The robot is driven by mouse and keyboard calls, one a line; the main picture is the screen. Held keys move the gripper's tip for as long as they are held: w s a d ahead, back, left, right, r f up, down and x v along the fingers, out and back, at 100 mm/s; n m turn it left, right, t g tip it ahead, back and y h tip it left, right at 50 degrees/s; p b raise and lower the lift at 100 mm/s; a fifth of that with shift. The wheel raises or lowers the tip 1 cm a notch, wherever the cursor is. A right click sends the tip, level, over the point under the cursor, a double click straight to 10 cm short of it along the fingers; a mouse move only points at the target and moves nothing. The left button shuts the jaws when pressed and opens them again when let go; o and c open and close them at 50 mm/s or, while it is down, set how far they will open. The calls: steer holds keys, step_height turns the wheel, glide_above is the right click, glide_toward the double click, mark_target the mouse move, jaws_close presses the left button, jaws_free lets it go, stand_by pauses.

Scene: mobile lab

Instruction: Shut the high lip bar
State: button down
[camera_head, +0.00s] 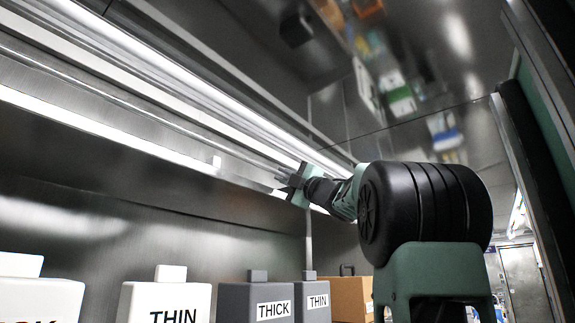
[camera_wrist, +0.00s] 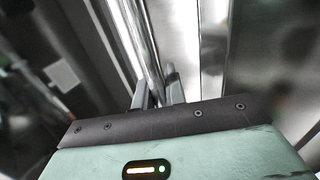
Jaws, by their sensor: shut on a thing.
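The high lip bar (camera_head: 235,150) is a long, thin metal bar running along the upper shelf edge, from the upper left to my gripper in the head view. In the wrist view the shiny bar (camera_wrist: 149,52) runs down from the top to between the two fingers. My gripper (camera_head: 284,181) is at the bar's right part, with my arm reaching in from the right. It is shut on the bar, and its fingers (camera_wrist: 160,92) show on either side of it in the wrist view. The exact contact is partly hidden by the gripper body.
Below stand a white box marked THIN (camera_head: 165,302), a grey box marked THICK (camera_head: 255,303), another grey THIN box (camera_head: 312,301) and a brown box (camera_head: 351,298). A shiny metal panel (camera_head: 270,50) is above. A door frame (camera_head: 535,110) stands at right.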

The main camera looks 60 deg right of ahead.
steer(key=g+p, duration=0.1)
steer(key=p, duration=0.3)
steer(key=w+r+g+p, duration=0.1)
steer(key=g+p, duration=0.1)
steer(key=p, duration=0.2)
steer(key=w+g+p, duration=0.1)
steer(key=g+p, duration=0.1)
steer(key=p, duration=0.2)
steer(key=shift+d+r+y, duration=0.1)
steer(key=shift+r+y, duration=0.1)
steer(key=shift+y, duration=0.1)
steer(key=g+p, duration=0.1)
steer(key=p, duration=0.1)
steer(key=g+p, duration=0.1)
steer(key=p, duration=0.2)
steer(key=shift+w+f, duration=0.35)
steer(key=shift+w+f+g+p, duration=0.15)
steer(key=shift+f+g+p, duration=0.2)
steer(key=shift+g+p, duration=0.6)
steer(key=shift+f+t, duration=0.1)
steer(key=shift+t, duration=0.15)
steer(key=c, duration=1.5)
jaws_free()
steer(key=shift+o, duration=0.2)
steer(key=shift+f+b, duration=0.2)
steer(key=shift+b, duration=0.15)
